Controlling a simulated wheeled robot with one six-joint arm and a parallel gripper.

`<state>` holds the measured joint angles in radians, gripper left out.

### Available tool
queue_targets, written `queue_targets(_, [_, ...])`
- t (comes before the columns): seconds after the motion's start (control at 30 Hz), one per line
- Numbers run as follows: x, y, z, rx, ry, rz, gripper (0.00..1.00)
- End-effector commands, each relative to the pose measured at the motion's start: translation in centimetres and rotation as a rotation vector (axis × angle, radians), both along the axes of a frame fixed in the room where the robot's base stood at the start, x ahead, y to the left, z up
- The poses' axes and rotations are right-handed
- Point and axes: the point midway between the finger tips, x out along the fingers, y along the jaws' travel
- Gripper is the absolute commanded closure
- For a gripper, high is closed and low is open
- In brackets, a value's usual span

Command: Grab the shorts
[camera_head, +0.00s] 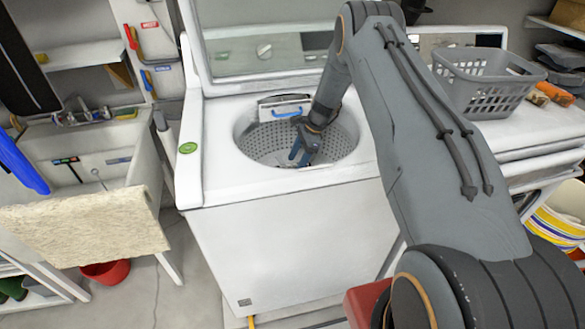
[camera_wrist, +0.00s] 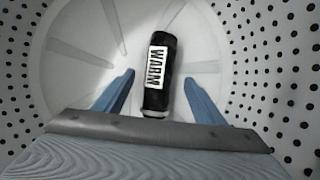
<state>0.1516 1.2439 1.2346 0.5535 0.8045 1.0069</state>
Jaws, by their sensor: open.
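No garment that I can clearly tell as shorts shows in either view. A dark, rounded, roll-like or bottle-like item (camera_wrist: 158,95) with a white "WARM" label lies on the floor of the white washer drum (camera_wrist: 85,50). Whether it is cloth I cannot tell. My gripper (camera_head: 303,152) reaches down into the washing machine (camera_head: 290,240) through its open top. In the wrist view my gripper (camera_wrist: 159,80) is open, with one blue finger on each side of the dark item. I see no clear contact.
The perforated drum wall surrounds my gripper closely. The raised lid (camera_head: 262,45) stands behind the opening. A grey basket (camera_head: 487,85) sits on the machine at right. A sink (camera_head: 90,150) with a beige towel (camera_head: 90,222) is at left, a red bucket (camera_head: 105,271) below.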

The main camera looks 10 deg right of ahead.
Motion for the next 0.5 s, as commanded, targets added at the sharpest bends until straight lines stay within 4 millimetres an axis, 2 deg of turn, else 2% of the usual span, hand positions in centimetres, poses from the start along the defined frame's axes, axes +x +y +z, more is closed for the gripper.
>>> queue_targets(0.2, [0.0, 0.6, -1.5, 0.000, 0.001, 0.001, 0.36])
queue_targets(0.43, [0.0, 0.7, -1.6, 0.000, 0.000, 0.001, 0.36])
queue_targets(0.5, [0.0, 0.7, -1.6, 0.000, 0.000, 0.001, 0.48])
